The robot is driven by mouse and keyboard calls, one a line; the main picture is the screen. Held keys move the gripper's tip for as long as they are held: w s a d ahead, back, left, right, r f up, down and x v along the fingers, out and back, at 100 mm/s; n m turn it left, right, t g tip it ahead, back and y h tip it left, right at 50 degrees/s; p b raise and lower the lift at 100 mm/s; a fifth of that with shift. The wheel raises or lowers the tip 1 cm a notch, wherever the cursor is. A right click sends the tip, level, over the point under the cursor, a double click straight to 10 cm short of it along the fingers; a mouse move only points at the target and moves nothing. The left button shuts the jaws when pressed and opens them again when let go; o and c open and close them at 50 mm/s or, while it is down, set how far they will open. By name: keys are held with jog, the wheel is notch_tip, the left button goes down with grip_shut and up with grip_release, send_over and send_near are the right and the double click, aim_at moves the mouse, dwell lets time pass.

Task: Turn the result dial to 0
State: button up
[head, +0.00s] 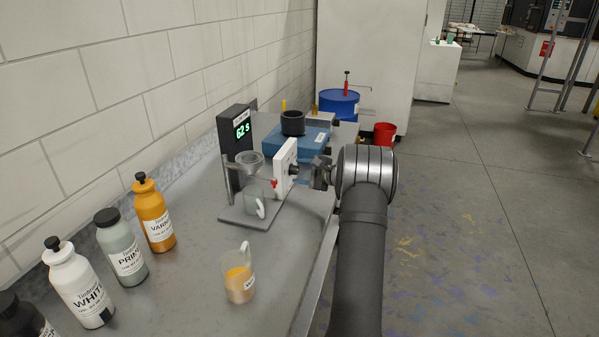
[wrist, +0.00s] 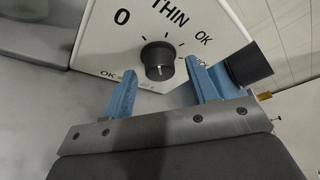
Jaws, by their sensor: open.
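The result dial (wrist: 158,55) is a black round knob on a white panel (wrist: 95,45) marked 0, THIN and OK, with tick marks around it. A small pale mark shows at the knob's lower edge in the wrist view. In the head view my gripper (head: 312,174) is right of the panel; the knob itself is hard to make out there.
A second black cylinder (wrist: 248,65) is close beside my right finger. A stand with a green display (head: 242,128), a glass mug (head: 255,203) and a mug of orange liquid (head: 239,285) are on the bench. Several bottles (head: 154,215) line the wall. A blue box (head: 280,147) is behind.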

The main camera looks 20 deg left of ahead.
jog(key=shift+w+a+f, duration=0.15)
jog(key=shift+a, duration=0.35)
jog(key=c, duration=1)
jog(key=shift+o, duration=0.2)
jog(key=shift+n+t+y, duration=0.6)
jog(key=shift+n+t, duration=0.2)
jog(key=shift+n, duration=1)
jog(key=o, duration=1)
jog(key=shift+c, duration=0.2)
